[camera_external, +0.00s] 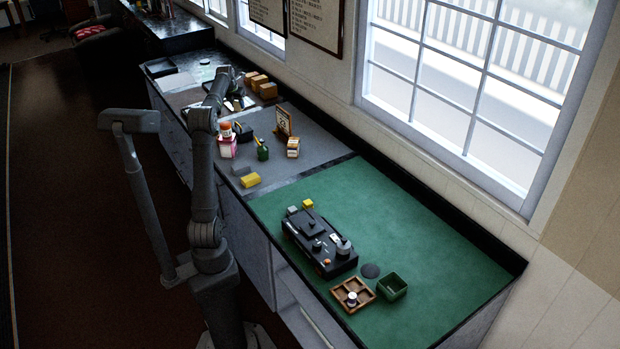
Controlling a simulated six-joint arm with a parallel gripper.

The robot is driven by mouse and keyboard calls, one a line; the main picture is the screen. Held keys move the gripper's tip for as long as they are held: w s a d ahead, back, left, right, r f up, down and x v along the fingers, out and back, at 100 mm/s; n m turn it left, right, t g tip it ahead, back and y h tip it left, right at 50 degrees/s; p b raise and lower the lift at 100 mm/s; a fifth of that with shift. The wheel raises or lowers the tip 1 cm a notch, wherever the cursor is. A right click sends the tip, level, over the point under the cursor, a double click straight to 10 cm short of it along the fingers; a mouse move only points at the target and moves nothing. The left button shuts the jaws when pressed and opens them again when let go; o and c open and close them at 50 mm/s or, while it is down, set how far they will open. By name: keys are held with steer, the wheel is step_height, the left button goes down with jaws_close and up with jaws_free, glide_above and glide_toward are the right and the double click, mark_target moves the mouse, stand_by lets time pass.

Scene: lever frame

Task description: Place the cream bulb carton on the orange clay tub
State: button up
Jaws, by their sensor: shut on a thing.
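My gripper (237,102) is at the far end of my arm, over the far part of the bench. It is small and dark in this view. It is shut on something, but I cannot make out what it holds. I cannot pick out the cream bulb carton with certainty. A small orange piece (226,128) shows on or just behind a pink and white box (227,147), nearer than my gripper. I cannot tell whether it is the orange clay tub.
A green bottle (263,151), an orange and white box (293,148) and a standing card (284,121) are on the grey mat. Tan boxes (265,88) stand by the wall. A black device (319,243), wooden tray (353,296) and green bin (392,286) are on the green mat.

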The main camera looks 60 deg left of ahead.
steer(key=n, duration=0.1)
glide_above(226, 123)
steer(key=d, duration=0.1)
steer(key=s, duration=0.1)
steer(key=shift+n+y, duration=0.3)
step_height(226, 123, down, 7)
steer(key=shift+s+f, duration=0.1)
steer(key=shift+f, duration=0.1)
steer(key=o, duration=1)
steer(key=shift+c, duration=0.2)
steer(key=v, duration=1.2)
steer(key=shift+w, duration=0.25)
steer(key=shift+a, duration=0.1)
